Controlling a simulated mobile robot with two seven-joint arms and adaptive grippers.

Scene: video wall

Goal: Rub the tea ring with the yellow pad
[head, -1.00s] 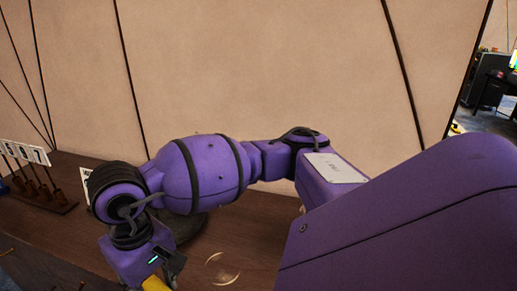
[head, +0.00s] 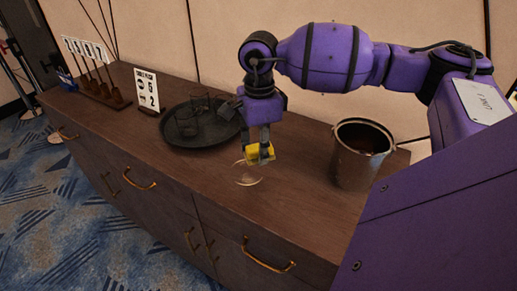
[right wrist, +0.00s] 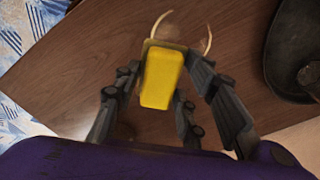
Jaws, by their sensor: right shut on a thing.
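The yellow pad (head: 254,153) is held in my right gripper (head: 260,150), low over the wooden counter. In the right wrist view the pad (right wrist: 161,78) sits between the two dark fingers of the right gripper (right wrist: 165,85). The tea ring (head: 248,174) is a pale thin circle on the counter, just in front of the pad in the head view. In the right wrist view, parts of the ring (right wrist: 208,41) show on both sides of the pad's far end; the pad hides its middle. I cannot tell whether the pad touches the counter. My left gripper is out of view.
A dark round tray (head: 190,141) with glasses stands left of my right gripper. A brown bucket (head: 358,155) stands to the right. A number sign (head: 147,90) and a rack with number cards (head: 98,82) are at the left. The counter's front edge is close to the ring.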

